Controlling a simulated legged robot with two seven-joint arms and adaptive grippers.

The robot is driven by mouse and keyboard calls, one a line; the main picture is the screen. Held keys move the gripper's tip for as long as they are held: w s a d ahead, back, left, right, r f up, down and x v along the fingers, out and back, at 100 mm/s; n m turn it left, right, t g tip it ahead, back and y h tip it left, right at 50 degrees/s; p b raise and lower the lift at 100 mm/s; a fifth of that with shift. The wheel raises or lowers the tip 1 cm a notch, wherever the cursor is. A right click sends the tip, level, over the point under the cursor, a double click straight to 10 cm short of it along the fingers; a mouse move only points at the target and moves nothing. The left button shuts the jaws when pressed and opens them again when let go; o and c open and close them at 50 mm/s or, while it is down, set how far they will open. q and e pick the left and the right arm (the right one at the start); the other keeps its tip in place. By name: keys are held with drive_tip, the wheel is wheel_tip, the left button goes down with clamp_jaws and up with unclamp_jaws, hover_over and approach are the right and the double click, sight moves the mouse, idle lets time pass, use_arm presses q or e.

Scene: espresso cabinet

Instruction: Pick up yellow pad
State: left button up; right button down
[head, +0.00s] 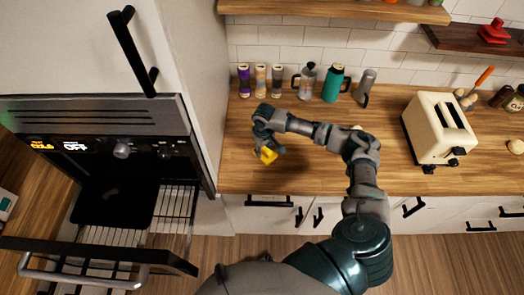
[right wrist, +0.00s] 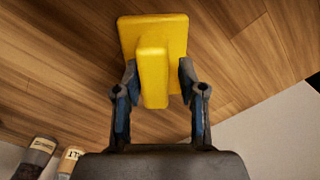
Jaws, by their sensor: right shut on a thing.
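The yellow pad (right wrist: 176,30) is a flat yellow block with a raised grip bar (right wrist: 153,72) in the right wrist view. My right gripper (right wrist: 156,84) is shut on this bar, one finger on each side. In the head view the yellow pad (head: 268,155) shows small at the tip of my right gripper (head: 266,147), over the left front part of the wooden counter (head: 310,178). I cannot tell whether the pad touches the counter. My left gripper is not in view.
Several canisters (head: 243,80), a French press (head: 306,83), a teal bottle (head: 332,83) and a grey mug (head: 366,86) line the wall. A cream toaster (head: 438,128) stands at right. An open oven (head: 110,190) is at left. The counter's front left is mostly clear.

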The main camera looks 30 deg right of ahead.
drive_tip(key=shift+s+d+f, duration=0.15)
drive_tip(key=shift+s+d, duration=0.1)
drive_tip(key=shift+d, duration=0.1)
drive_tip(key=shift+w+d+r, duration=0.1)
drive_tip(key=shift+d+r, duration=0.1)
drive_tip(key=shift+r, duration=0.85)
drive_tip(key=s, duration=0.5)
drive_tip(key=s+a+r, duration=0.1)
drive_tip(key=s, duration=0.4)
drive_tip(key=s+r+b, duration=0.1)
drive_tip(key=s, duration=0.3)
drive_tip(key=shift+s+a, duration=0.35)
drive_tip(key=shift+s, duration=0.5)
drive_tip(key=shift+m, duration=0.6)
drive_tip(key=w+a, duration=0.1)
drive_tip(key=w, duration=0.1)
drive_tip(key=w+a+r, duration=0.1)
drive_tip(key=w, duration=0.1)
drive_tip(key=w+a, duration=0.1)
drive_tip(key=w, duration=0.2)
drive_tip(key=shift+a+r, duration=0.15)
drive_tip(key=shift+r, duration=0.2)
drive_tip(key=w+a+r+m, duration=0.1)
drive_tip(key=w+a+r, duration=0.3)
drive_tip(key=w+a, duration=0.1)
drive_tip(key=shift+w+a, duration=0.3)
drive_tip(key=shift+w, duration=0.4)
